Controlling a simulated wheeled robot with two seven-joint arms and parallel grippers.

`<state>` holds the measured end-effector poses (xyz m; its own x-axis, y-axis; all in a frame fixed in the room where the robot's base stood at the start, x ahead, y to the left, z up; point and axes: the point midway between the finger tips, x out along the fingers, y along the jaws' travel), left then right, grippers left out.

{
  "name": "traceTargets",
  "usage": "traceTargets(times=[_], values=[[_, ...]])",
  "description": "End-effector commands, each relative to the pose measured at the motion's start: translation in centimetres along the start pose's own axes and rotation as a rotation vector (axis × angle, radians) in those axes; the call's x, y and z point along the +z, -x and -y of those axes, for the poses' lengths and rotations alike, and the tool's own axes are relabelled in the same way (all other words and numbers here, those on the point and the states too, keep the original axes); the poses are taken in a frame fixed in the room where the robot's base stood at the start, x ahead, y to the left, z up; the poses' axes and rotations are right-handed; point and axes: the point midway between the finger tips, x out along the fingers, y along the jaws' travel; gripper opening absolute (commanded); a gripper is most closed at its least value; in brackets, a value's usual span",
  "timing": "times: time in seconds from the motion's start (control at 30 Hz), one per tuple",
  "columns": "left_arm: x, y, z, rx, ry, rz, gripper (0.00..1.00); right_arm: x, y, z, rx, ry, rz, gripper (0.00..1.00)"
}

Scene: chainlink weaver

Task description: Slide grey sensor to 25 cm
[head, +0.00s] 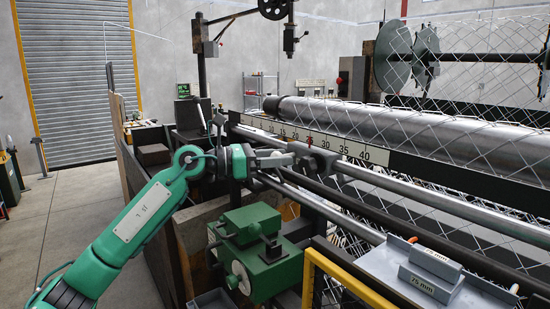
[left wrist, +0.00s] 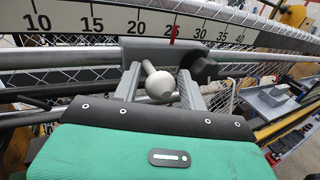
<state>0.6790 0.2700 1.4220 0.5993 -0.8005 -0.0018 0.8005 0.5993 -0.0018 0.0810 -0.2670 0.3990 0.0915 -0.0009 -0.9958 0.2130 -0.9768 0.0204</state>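The grey sensor (left wrist: 160,50) is a rounded block on the rails below the white ruler. It has a pale ball-ended handle (left wrist: 160,86) facing me and a dark knob (left wrist: 204,68) at its right. In the head view the sensor (head: 320,160) sits just below the ruler's 25 region. A red mark (left wrist: 173,28) lies at the ruler's 25, above the sensor's middle to right part. My left gripper (left wrist: 160,82) has its fingers apart on both sides of the handle, with visible gaps; fingertip contact is unclear. It reaches the sensor in the head view (head: 295,157). My right gripper is not in view.
The ruler (head: 342,147) runs along the dark rail. Chain-link mesh and a long steel roller (head: 400,125) lie behind. A green machine vise (head: 258,250) stands below my left arm. A grey tray (head: 385,262) with labelled metal blocks is at lower right.

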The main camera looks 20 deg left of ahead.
Motion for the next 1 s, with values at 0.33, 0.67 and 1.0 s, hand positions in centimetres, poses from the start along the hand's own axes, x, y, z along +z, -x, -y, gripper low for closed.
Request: traceTargets(times=[0.33, 0.67, 1.0], values=[[0.0, 0.2, -0.1, 0.003, -0.001, 0.002, 0.49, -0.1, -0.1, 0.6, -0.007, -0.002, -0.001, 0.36], [-0.6, 5.7, -0.2, 0.007, -0.004, -0.001, 0.49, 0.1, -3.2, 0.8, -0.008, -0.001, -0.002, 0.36], [-0.3, 12.3, -0.1, 0.004, -0.001, 0.000, 0.49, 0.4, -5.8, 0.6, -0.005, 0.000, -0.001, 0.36]])
